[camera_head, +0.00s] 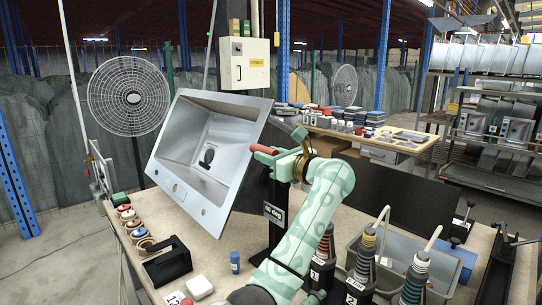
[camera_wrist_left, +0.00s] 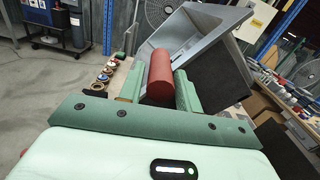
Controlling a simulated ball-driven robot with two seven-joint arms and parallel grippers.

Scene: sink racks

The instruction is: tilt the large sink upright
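The large sink (camera_head: 204,152) is a grey metal basin held tilted above the table, its open face toward the left front. It also shows in the left wrist view (camera_wrist_left: 208,50), beyond the fingers. A black stand with a small sign (camera_head: 274,213) rises beside its lower right side. My left gripper (camera_head: 280,158) is at the sink's right side. Its green fingers (camera_wrist_left: 160,88) lie on both sides of a red cylinder (camera_wrist_left: 160,72) and appear closed on it. The red cylinder's far end, and whether it joins the sink's support, are hidden. My right gripper is not in view.
A black holder (camera_head: 167,262), a white block (camera_head: 199,287) and a blue-capped bottle (camera_head: 235,262) stand at the table's front left. Several round parts (camera_head: 131,224) line the left edge. A grey bin (camera_head: 400,262) and hose-like tools (camera_head: 364,255) stand at right.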

